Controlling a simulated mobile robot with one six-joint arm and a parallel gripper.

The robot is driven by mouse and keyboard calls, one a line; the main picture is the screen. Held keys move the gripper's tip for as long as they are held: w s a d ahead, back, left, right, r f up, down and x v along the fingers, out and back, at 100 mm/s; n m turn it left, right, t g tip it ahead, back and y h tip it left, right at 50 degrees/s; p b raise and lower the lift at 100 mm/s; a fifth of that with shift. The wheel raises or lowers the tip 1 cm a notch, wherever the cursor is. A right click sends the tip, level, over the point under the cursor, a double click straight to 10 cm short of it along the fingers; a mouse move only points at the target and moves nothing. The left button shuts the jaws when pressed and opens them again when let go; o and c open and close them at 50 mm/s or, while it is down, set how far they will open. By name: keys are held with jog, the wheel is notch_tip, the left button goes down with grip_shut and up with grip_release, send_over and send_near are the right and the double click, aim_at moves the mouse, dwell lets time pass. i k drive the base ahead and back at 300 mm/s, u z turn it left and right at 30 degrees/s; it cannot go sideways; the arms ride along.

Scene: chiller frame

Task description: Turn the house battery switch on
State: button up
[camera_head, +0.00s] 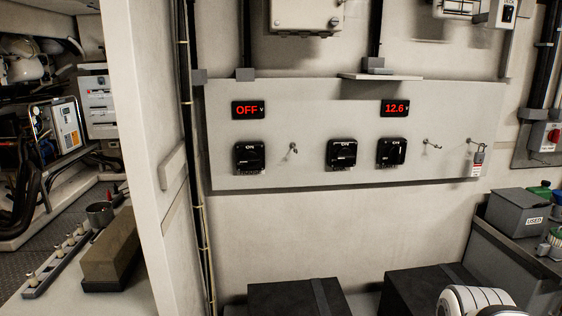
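A pale panel (318,115) on the back wall carries three black square rotary switches: a left one (248,157), a middle one (341,153) and a right one (391,152). Their labels are too small to read, so I cannot tell which is the house battery switch, or their knob positions. A red display (248,110) above the left switch reads "OFF". My gripper is not in view; a white rounded part of my arm shows at the bottom right.
Small hooks (293,148) (432,145) stick out of the panel; a tagged item (479,158) hangs at the right. Black boxes (296,298) stand below. A grey bin (518,212) marked "USED" is at right. A partition (150,150) stands left. The wall before the panel is clear.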

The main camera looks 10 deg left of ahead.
aim_at(251, 158)
jog(key=z, duration=0.05)
jog(key=i, duration=1)
jog(key=u, duration=0.05)
